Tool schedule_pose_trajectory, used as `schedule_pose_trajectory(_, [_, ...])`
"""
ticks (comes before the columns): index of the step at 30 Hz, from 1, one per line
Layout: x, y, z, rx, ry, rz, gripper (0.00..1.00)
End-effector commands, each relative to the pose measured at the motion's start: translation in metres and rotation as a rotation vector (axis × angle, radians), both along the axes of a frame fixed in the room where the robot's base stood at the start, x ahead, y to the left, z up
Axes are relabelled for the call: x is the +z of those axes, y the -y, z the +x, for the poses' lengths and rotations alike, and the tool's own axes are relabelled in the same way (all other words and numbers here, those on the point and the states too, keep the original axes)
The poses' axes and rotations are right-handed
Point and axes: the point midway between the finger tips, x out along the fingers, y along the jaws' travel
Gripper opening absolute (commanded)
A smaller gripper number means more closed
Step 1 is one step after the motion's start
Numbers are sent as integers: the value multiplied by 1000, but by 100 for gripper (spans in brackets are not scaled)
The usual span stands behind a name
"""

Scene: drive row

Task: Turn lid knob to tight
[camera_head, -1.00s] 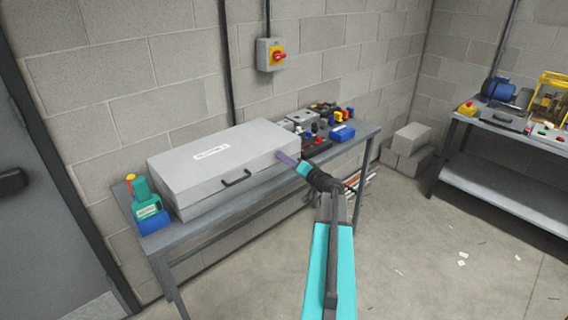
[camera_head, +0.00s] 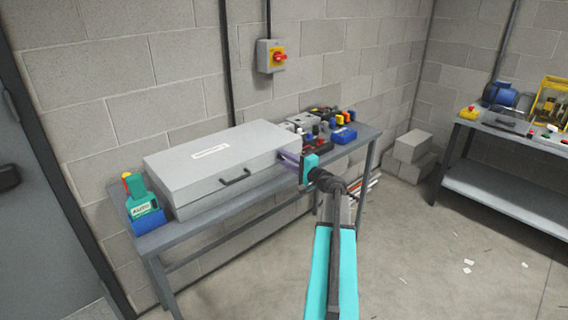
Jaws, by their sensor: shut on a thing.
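A grey box with a closed lid (camera_head: 215,160), a white label and a dark front handle (camera_head: 234,177) lies on the bench at the left. My gripper (camera_head: 286,159) reaches in from the right, with its purple fingers at the box's right end near the front corner. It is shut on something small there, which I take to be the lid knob. The knob itself is hidden behind the fingers and the teal wrist, so its turn position cannot be seen.
The metal bench (camera_head: 180,236) also holds a green device in a blue holder (camera_head: 145,205) at its left end and several small parts beside a blue bin (camera_head: 344,134). A red-yellow switch (camera_head: 272,56) is on the wall. A second bench (camera_head: 500,190) stands right.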

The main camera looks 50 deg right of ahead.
Motion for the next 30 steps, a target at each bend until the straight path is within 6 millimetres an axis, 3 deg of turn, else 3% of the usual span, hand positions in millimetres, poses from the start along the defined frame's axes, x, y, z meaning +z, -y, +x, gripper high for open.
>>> schedule_pose_trajectory(18, [0, 4, 0, -8, 37, 514, 0])
schedule_pose_trajectory(30, [-1, 4, -1, -9, 47, 659, 0])
